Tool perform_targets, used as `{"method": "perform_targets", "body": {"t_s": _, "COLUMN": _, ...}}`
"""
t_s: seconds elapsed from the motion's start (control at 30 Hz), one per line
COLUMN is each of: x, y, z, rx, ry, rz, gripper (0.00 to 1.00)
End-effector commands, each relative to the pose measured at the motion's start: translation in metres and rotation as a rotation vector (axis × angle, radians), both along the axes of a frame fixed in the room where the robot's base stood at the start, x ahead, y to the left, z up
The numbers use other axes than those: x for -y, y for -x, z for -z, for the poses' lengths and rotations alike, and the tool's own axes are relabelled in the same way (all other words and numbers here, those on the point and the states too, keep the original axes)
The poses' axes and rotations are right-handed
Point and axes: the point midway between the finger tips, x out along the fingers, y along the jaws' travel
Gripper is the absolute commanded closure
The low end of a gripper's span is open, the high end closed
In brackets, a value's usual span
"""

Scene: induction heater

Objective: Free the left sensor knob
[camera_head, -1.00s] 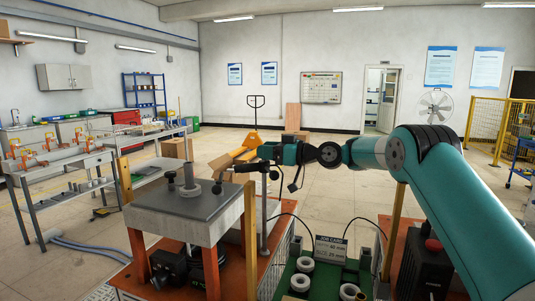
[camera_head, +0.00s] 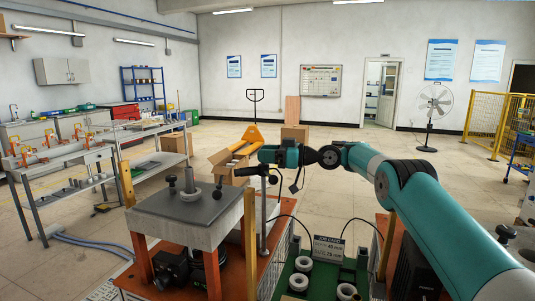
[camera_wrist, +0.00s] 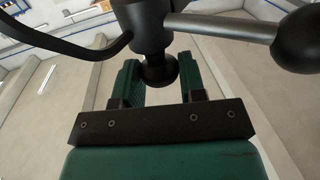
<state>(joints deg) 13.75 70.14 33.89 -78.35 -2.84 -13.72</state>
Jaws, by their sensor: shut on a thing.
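My gripper (camera_head: 268,153) reaches in from the right in the head view, at the top of a thin upright post (camera_head: 264,222) beside the heater. In the wrist view my gripper (camera_wrist: 158,85) has its two green fingers on either side of a dark round sensor knob (camera_wrist: 158,68), shut on it. The knob sits under a dark grey clamp body (camera_wrist: 146,25). A grey rod with a black ball (camera_wrist: 297,40) runs out to the right from the body. The knob's contact with the fingers is partly hidden. In the head view the knob is too small to make out.
The heater's grey top (camera_head: 165,208) carries an upright pin with a pale ring (camera_head: 191,195). A yellow post (camera_head: 250,235) stands at its right corner. Thin black cables hang nearby.

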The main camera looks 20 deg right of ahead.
Motion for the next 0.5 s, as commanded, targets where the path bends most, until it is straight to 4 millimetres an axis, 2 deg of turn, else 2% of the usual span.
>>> {"method": "perform_targets", "body": {"t_s": 0.17, "x": -0.0016, "y": 0.0005, "z": 0.0, "rx": 0.0, "ry": -0.001, "rz": -0.003, "gripper": 0.86}}
{"method": "perform_targets", "body": {"t_s": 0.2, "x": -0.0016, "y": 0.0005, "z": 0.0, "rx": 0.0, "ry": -0.001, "rz": -0.003, "gripper": 0.6}}
{"method": "perform_targets", "body": {"t_s": 0.3, "x": -0.0013, "y": 0.0004, "z": -0.0001, "rx": 0.0, "ry": -0.001, "rz": -0.002, "gripper": 0.4}}
{"method": "perform_targets", "body": {"t_s": 0.5, "x": 0.0001, "y": 0.0002, "z": -0.0002, "rx": 0.0, "ry": -0.001, "rz": 0.0, "gripper": 0.4}}
